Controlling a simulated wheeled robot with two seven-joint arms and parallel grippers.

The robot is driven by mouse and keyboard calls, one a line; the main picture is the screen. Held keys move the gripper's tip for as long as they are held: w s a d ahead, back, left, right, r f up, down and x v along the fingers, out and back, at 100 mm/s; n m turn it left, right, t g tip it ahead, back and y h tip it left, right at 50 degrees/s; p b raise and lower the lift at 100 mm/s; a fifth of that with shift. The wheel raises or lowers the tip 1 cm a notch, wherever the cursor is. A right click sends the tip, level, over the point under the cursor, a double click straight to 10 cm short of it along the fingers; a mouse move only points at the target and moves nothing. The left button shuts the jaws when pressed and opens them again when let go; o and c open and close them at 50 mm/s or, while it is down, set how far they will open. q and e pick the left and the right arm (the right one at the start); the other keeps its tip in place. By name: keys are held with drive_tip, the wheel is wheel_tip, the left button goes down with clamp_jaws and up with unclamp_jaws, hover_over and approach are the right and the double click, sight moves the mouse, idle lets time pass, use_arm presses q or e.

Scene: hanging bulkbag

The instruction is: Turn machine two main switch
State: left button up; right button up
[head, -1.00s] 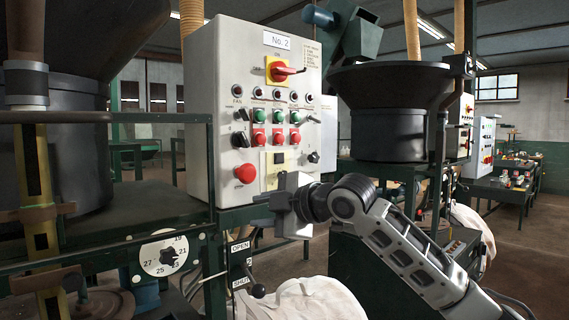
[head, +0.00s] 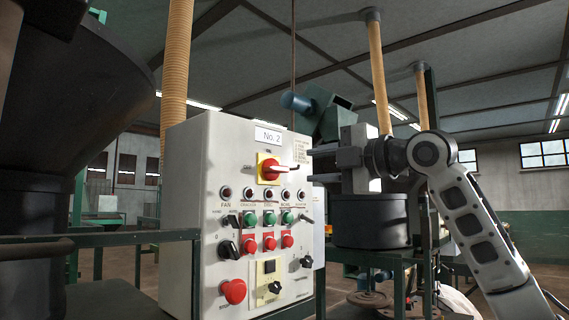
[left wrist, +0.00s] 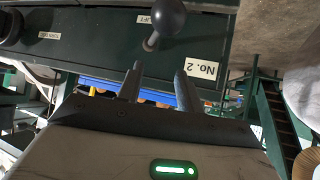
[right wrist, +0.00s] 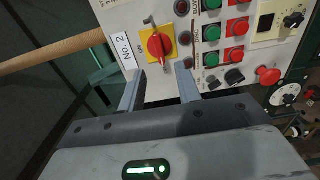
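The No. 2 main switch is a red rotary handle (head: 270,169) on a yellow square plate (head: 264,180), high on the grey control panel (head: 186,190). In the head view its handle points right. My right gripper (head: 314,166) is level with the switch, just right of it, open and empty. In the right wrist view the red handle (right wrist: 157,45) lies beyond and between the open fingertips (right wrist: 161,70), apart from them. My left gripper (left wrist: 158,70) shows only in its wrist view, open and empty, below a black ball-knob lever (left wrist: 169,20).
Below the switch are lamps, green and red buttons (head: 269,243), black selectors and a red mushroom button (head: 233,291). A dark hopper (head: 60,130) stands left of the panel. A black drum (head: 370,220) stands behind my right arm.

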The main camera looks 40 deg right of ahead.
sight(281, 168)
drive_tip(key=w, duration=0.2)
drive_tip(key=w+p, duration=0.1)
drive_tip(key=w, duration=0.2)
drive_tip(key=w+p, duration=0.1)
drive_tip(key=w, duration=0.2)
drive_tip(key=shift+w+a, duration=0.25)
drive_tip(key=shift+a, duration=0.15)
clamp_jaws()
